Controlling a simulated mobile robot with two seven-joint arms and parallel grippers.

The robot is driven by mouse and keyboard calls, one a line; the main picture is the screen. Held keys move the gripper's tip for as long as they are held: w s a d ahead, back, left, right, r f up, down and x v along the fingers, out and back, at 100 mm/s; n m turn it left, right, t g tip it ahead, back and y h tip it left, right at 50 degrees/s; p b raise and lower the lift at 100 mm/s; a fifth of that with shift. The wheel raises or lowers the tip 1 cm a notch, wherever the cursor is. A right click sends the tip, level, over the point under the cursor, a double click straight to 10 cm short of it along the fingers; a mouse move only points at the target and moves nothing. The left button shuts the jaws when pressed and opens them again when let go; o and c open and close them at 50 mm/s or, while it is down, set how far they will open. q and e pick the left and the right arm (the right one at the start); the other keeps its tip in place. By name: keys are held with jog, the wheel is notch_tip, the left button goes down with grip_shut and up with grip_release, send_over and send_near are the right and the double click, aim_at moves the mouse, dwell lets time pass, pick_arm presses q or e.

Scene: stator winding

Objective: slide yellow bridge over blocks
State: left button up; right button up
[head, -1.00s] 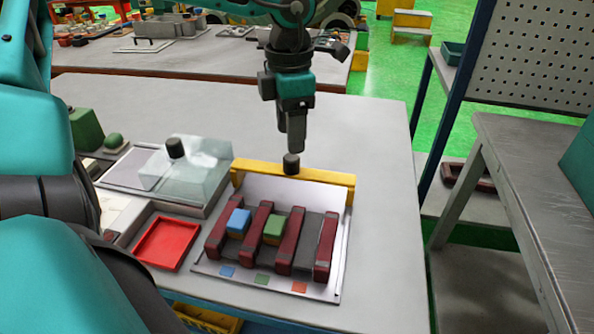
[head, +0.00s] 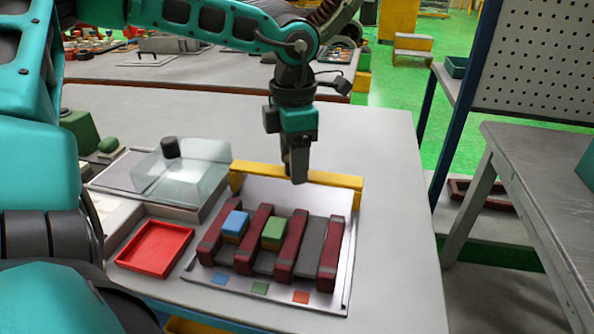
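The yellow bridge (head: 335,180) is a low bar spanning the back of a pale board (head: 337,300). On the board, several dark red bars (head: 331,255) stand with gaps between them. A blue block (head: 235,223) sits in the left gap and a green block (head: 274,232) in the middle gap; the right gap is empty. My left gripper (head: 297,178) points down at the middle of the bridge, and its fingers cover the bridge's black knob. Whether they are closed on the knob I cannot tell. My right gripper is not in view.
A red tray (head: 155,247) lies left of the board. Behind it stands a clear cover (head: 190,170) with a black knob. Blue, green and red squares mark the board's front. The grey table (head: 385,200) is clear to the right.

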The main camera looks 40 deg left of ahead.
pick_arm(q)
jog(key=shift+c, duration=1.2)
jog(key=shift+s, duration=0.15)
jog(key=shift+s+d+b, duration=0.6)
jog(key=shift+s+d, duration=0.35)
jog(key=shift+s, duration=0.75)
jog(key=shift+s+d+b, duration=0.55)
jog(key=shift+s+d, duration=0.45)
jog(key=shift+s, duration=0.7)
jog(key=shift+s+d+b, duration=0.6)
jog(key=shift+s+d, duration=0.35)
jog(key=shift+s, duration=0.75)
jog(key=o, duration=0.4)
jog(key=shift+r, duration=0.1)
notch_tip(320, 180, up, 6)
jog(key=p, duration=0.4)
